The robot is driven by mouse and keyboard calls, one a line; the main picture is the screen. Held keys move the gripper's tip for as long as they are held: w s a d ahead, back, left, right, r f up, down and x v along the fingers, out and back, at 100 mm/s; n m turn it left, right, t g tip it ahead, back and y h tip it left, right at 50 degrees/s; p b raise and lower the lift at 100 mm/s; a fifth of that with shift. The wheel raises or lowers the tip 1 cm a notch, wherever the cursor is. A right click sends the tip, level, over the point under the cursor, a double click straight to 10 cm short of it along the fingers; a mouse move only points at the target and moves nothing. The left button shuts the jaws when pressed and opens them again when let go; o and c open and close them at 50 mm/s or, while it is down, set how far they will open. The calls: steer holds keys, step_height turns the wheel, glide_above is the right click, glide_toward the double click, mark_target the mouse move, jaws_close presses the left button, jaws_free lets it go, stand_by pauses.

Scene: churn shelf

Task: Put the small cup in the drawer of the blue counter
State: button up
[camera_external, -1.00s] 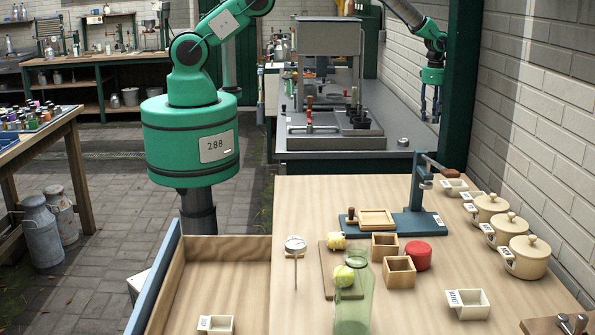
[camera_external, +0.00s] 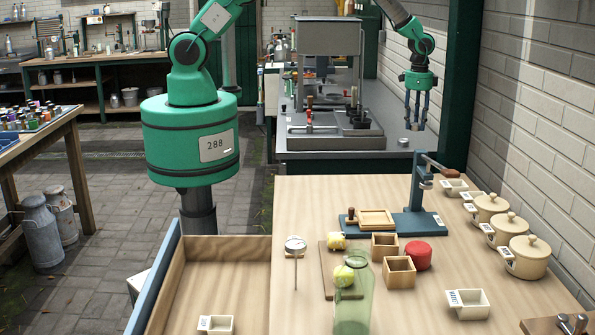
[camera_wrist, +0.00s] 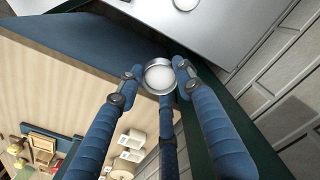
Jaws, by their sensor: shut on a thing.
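My gripper (camera_external: 415,121) hangs fingers down above the right side of the grey counter at the back. In the wrist view its blue fingers (camera_wrist: 159,84) close around a small round metal cup (camera_wrist: 159,74) with a pale inside. The cup is hard to make out in the external view. The blue counter has a wooden top (camera_external: 330,200) and stands in front. Its drawer (camera_external: 225,250) is pulled out at the left, with a blue front panel (camera_external: 152,280). A small white labelled box (camera_external: 215,325) lies in the drawer; the rest of its visible floor is bare.
A blue press stand (camera_external: 415,222), a green glass bottle (camera_external: 353,300), small wooden boxes (camera_external: 385,245), a red round block (camera_external: 418,255) and lidded cream pots (camera_external: 505,228) stand on the counter. A green post (camera_external: 463,80) and brick wall are close right of my gripper.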

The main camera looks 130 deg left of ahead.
steer(key=w+d+m+b, duration=0.15)
steer(key=w+d, duration=0.35)
steer(key=d, duration=0.6)
steer(key=w+d+m, duration=0.3)
steer(key=w+d, duration=0.2)
steer(key=d, duration=0.6)
steer(key=w+d+m+b, duration=0.15)
steer(key=w+d, duration=0.35)
steer(key=d, duration=0.5)
steer(key=d+m, duration=0.4)
steer(key=d, duration=1.1)
steer(key=s+d+f+m+b, duration=0.1)
steer(key=d+m, duration=0.3)
steer(key=d, duration=1.1)
steer(key=s+d+m+b, duration=0.1)
steer(key=d+m, duration=0.3)
steer(key=d, duration=1)
steer(key=shift+d+f+m, duration=0.3)
steer(key=shift+d, duration=0.1)
steer(key=s+d+f+m, duration=0.1)
steer(key=s+d+m, duration=0.3)
steer(key=d, duration=0.5)
steer(key=s+d+f+n+b, duration=0.3)
steer(key=s+f+n+b, duration=0.1)
steer(key=s+f, duration=0.9)
step_height(320, 180, down, 3)
steer(key=shift+s+f+b, duration=0.15)
steer(key=shift+s+b, duration=0.15)
steer(key=shift+b, duration=0.35)
steer(key=shift+a+f, duration=0.1)
